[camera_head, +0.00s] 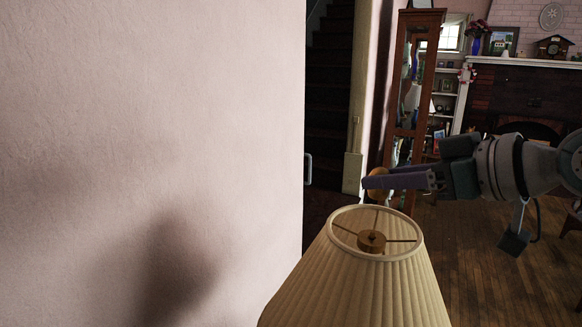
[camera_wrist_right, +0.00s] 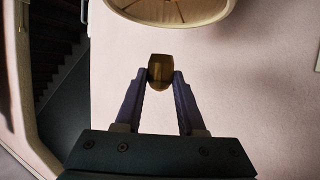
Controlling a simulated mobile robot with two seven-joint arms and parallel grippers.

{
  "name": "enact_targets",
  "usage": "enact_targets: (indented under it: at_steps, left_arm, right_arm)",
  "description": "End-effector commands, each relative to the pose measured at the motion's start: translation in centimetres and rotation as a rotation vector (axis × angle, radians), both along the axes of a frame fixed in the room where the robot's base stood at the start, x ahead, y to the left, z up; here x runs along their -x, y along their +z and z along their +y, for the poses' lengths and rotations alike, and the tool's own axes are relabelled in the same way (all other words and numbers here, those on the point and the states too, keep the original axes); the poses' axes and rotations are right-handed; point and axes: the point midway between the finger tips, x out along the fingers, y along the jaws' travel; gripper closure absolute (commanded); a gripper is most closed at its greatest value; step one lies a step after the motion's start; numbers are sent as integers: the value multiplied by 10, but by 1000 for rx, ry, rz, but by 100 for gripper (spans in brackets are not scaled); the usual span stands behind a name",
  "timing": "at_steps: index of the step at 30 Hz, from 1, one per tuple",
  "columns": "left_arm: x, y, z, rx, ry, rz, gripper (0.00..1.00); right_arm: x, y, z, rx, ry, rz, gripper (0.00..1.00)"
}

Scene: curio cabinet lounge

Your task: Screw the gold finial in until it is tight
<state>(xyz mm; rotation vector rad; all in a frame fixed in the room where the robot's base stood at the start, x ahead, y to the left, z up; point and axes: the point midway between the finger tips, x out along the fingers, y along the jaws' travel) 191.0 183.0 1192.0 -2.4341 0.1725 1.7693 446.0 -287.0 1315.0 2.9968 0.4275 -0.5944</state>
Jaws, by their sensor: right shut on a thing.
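The gold finial (camera_head: 376,184) is held in my right gripper (camera_head: 370,183), whose purple fingers are shut on it. The right wrist view also shows the gold finial (camera_wrist_right: 160,70) between the tips of both fingers (camera_wrist_right: 160,82). In the head view the gripper is above the lampshade (camera_head: 365,285), over the rear part of its open top, apart from it. A brass-coloured hub (camera_head: 371,241) with thin spokes sits in the middle of the shade's top ring. The shade's rim (camera_wrist_right: 170,18) also shows at the top of the right wrist view. My left gripper is not in view.
A pale wall (camera_head: 150,140) fills the left side, close to the shade. Behind stand a glass-fronted wooden cabinet (camera_head: 415,85) and a fireplace with a white mantel (camera_head: 520,62). A dark staircase (camera_head: 330,90) shows through an opening. Wooden floor (camera_head: 490,270) is clear at right.

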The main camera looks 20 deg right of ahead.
Motion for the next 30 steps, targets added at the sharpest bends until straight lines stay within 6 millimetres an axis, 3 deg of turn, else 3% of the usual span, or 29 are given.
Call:
enact_targets:
  at_steps: [8, 22, 30]
  left_arm:
    - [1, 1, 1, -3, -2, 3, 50]
    - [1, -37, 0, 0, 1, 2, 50]
    - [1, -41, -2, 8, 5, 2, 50]
  right_arm:
    - [0, 0, 0, 2, 2, 1, 100]
    - [0, -45, 0, 1, 1, 1, 100]
    - [0, -50, 0, 0, 1, -1, 100]
